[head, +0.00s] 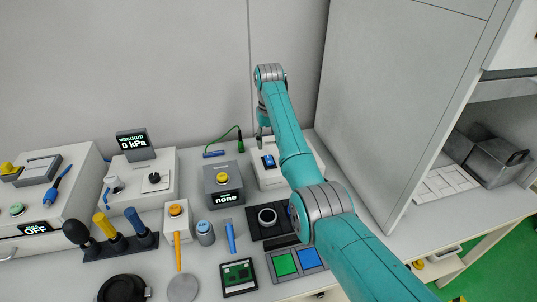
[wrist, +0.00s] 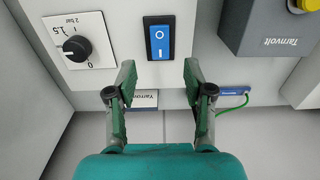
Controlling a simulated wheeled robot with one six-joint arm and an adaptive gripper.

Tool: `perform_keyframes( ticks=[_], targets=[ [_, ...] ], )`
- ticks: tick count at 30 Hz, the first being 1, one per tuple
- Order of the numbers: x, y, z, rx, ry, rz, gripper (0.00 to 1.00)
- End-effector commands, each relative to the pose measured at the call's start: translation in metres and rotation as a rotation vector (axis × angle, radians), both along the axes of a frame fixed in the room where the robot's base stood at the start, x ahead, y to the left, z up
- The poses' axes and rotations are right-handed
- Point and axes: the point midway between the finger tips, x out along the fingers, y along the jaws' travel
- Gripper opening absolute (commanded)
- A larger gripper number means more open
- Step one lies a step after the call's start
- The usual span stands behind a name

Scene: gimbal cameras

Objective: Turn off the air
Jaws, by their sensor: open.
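A blue rocker switch (wrist: 159,39) marked 0 and I is on the face of a white box (wrist: 118,20). Beside it on the left in the wrist view is a black pressure knob (wrist: 76,48) with a scale in bar. In the head view the switch (head: 269,161) shows on the white box (head: 266,180), partly behind my arm. My gripper (wrist: 158,84) is open and empty, its two fingers apart on either side below the switch in the wrist view. I see no clear contact with it. I cannot tell which half of the switch is pressed in.
A grey box (head: 222,174) with a yellow button and a "none" display stands left of the white box. A vacuum unit (head: 139,179) reading 0 kPa is further left. A green cable (head: 228,132) lies behind. A tall grey cabinet wall (head: 390,110) rises on the right.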

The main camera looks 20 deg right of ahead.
Motion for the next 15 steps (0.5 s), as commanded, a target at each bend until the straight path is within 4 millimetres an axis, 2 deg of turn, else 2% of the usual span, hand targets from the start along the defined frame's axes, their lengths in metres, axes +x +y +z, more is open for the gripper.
perform_keyframes(
  ticks=[1,6,15],
  targets=[
    [-0.001,0.000,-0.011,0.000,0.003,0.000,0.52],
    [-0.001,0.000,-0.038,0.000,0.002,0.000,0.52],
    [0.000,0.000,-0.062,0.000,0.000,0.000,0.52]
  ],
)
